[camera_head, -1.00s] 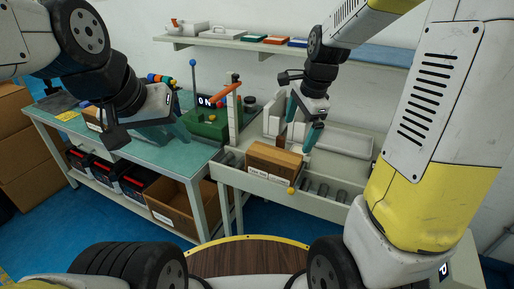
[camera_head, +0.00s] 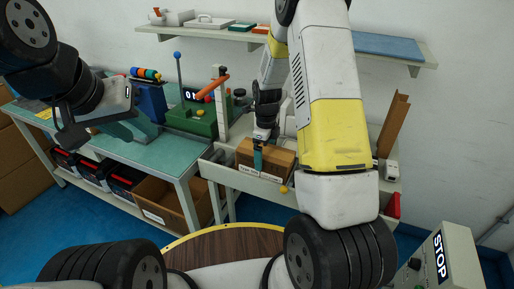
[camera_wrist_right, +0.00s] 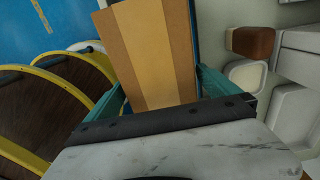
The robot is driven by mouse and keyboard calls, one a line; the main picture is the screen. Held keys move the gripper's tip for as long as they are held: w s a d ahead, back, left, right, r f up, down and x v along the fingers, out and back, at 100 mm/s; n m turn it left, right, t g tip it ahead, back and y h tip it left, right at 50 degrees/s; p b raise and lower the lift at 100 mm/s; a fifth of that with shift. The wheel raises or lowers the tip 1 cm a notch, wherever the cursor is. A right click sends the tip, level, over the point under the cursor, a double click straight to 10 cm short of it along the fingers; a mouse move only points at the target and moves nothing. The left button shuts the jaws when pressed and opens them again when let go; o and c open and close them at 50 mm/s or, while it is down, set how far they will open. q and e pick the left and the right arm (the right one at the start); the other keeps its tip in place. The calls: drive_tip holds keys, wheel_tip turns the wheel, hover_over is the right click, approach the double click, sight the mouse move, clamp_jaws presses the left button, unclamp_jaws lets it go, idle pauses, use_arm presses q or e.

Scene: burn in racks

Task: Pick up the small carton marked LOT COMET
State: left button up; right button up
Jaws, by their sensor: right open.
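A brown carton (camera_head: 278,158) sits on the roller bench, with white labels on its front face too small to read for certain. It may be more than one carton side by side. My right gripper (camera_head: 259,160) points down at the carton's left part, and a teal finger is in front of its face. In the right wrist view, the carton top (camera_wrist_right: 152,50) lies between the two teal fingers of the open right gripper (camera_wrist_right: 160,88). My left gripper (camera_head: 140,128) hangs over the green bench, away from the carton; its finger gap is unclear.
A green fixture (camera_head: 195,118) with an orange handle stands left of the carton. An open cardboard box (camera_head: 165,205) is on the shelf below. A wall shelf (camera_head: 215,33) runs behind. A STOP box (camera_head: 440,262) stands at the lower right.

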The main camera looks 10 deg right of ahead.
drive_tip(key=shift+f, duration=1.35)
drive_tip(key=shift+r, duration=0.1)
drive_tip(key=c, duration=2)
